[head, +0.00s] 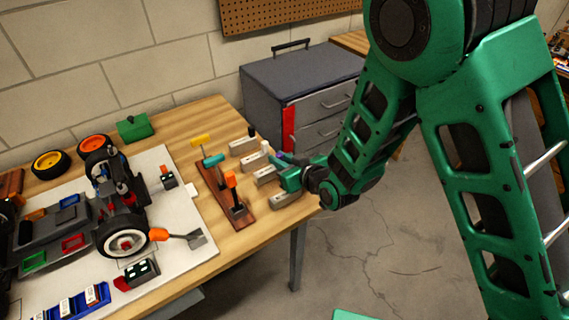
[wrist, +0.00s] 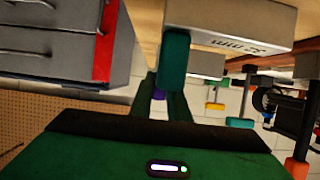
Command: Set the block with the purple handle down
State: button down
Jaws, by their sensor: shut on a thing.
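Other blocks stand in the row, one with a black handle (head: 242,147) and one with a white handle (head: 255,161). A brown tool rack (head: 218,190) stands left of them. The car (head: 120,205) lies on a white mat. A grey cabinet (head: 290,75) stands behind.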

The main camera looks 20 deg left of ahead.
jog(key=shift+f, duration=0.8)
jog(key=c, duration=1.7)
grip_release()
jog(key=shift+f, duration=0.15)
